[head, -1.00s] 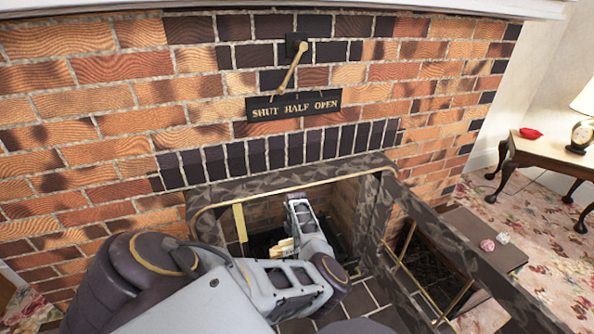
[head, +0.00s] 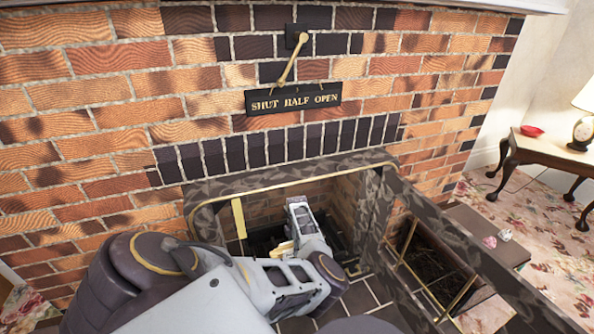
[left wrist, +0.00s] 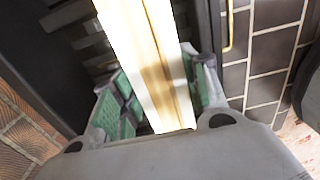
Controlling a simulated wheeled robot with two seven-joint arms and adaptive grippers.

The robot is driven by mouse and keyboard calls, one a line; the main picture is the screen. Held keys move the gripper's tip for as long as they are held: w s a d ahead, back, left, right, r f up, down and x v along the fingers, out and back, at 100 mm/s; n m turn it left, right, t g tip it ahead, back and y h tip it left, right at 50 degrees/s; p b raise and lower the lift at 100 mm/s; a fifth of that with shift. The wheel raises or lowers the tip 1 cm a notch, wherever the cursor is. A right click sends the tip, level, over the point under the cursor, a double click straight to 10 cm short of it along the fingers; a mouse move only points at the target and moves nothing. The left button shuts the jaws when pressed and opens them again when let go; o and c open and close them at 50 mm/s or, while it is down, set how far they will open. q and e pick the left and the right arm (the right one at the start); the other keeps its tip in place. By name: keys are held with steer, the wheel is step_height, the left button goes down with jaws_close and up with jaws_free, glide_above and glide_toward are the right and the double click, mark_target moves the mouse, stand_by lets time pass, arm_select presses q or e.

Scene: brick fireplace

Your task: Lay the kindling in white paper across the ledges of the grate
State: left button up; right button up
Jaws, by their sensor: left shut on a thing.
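My left gripper (left wrist: 158,95) is shut on the kindling (left wrist: 150,60), a pale yellow wooden length with bright white along it, between green finger pads in the left wrist view. In the head view my left arm reaches into the fireplace opening, and a small pale part of the kindling (head: 284,248) shows beside the gripper. The grate (head: 262,242) is dark and lies low in the opening; its dark bars also show in the left wrist view (left wrist: 88,50). My arm hides much of it, and I cannot tell whether the kindling touches the ledges. My right gripper is not in view.
A dark stone surround (head: 290,178) with a brass edge frames the opening. A mottled dark rail (head: 455,255) runs along its right side. A brass lever (head: 292,62) hangs above a shut/half/open sign (head: 293,98). A side table (head: 550,148) stands far right.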

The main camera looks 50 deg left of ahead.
arm_select(q)
steer(key=shift+f, duration=0.1)
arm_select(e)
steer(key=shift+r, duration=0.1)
arm_select(q)
steer(key=o, duration=1.3)
steer(key=shift+c, duration=0.2)
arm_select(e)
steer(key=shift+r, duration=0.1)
arm_select(q)
steer(key=shift+r, duration=0.4)
step_height(320, 180, up, 2)
steer(key=shift+p, duration=0.75)
step_height(320, 180, up, 2)
steer(key=shift+r+p, duration=0.15)
steer(key=shift+p, duration=0.45)
steer(key=shift+r+p, duration=0.7)
steer(key=shift+r, duration=0.65)
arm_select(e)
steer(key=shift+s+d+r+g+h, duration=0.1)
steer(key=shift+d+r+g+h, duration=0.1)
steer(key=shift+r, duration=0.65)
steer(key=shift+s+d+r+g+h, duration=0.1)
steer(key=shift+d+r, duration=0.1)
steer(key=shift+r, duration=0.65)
